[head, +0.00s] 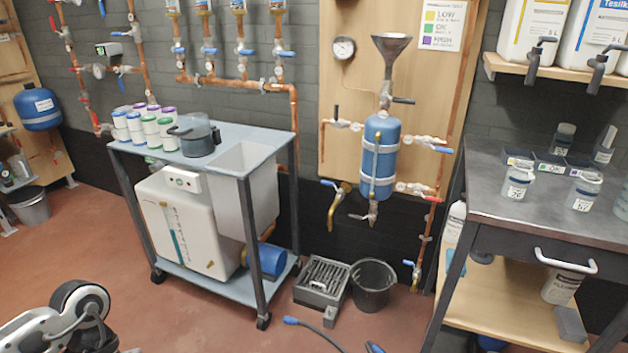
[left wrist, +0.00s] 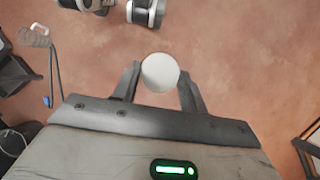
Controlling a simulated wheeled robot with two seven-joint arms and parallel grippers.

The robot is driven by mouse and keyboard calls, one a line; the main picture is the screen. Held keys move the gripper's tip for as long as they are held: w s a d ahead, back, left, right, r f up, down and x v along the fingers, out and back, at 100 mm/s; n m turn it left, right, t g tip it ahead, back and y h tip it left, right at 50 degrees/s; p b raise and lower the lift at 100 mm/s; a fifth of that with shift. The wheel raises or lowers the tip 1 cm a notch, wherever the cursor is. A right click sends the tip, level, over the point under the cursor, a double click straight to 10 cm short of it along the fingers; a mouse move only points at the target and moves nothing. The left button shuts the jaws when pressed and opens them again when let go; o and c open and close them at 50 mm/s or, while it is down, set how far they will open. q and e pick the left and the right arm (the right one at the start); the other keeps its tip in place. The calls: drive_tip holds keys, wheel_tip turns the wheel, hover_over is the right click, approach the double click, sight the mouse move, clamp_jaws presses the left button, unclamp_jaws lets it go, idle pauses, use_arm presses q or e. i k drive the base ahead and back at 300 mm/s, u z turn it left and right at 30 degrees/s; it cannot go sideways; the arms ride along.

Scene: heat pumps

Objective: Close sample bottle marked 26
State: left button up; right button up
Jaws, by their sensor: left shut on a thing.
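The sample bottle marked 26 (head: 517,181) stands upright on the dark worktop (head: 497,150) at the right of the head view. It is a clear jar with a white label; I cannot tell whether its mouth is open. My left gripper (left wrist: 160,82) is shut on a round white thing (left wrist: 160,72), which looks like a lid and sits between the fingertips. Floor shows beneath it in the left wrist view, so it is away from the bottle. My left gripper is outside the head view. My right gripper is not seen.
Another labelled jar (head: 584,190) stands right of bottle 26. Small coloured-label blocks (head: 549,163) lie behind them. A drawer handle (head: 565,261) sticks out at the worktop's front. A cart (head: 228,135) and a black bucket (head: 372,287) stand left; open floor lies in front.

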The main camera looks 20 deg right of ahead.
sight(517, 181)
drive_tip(key=i, duration=1.3)
drive_tip(key=z, duration=2.6)
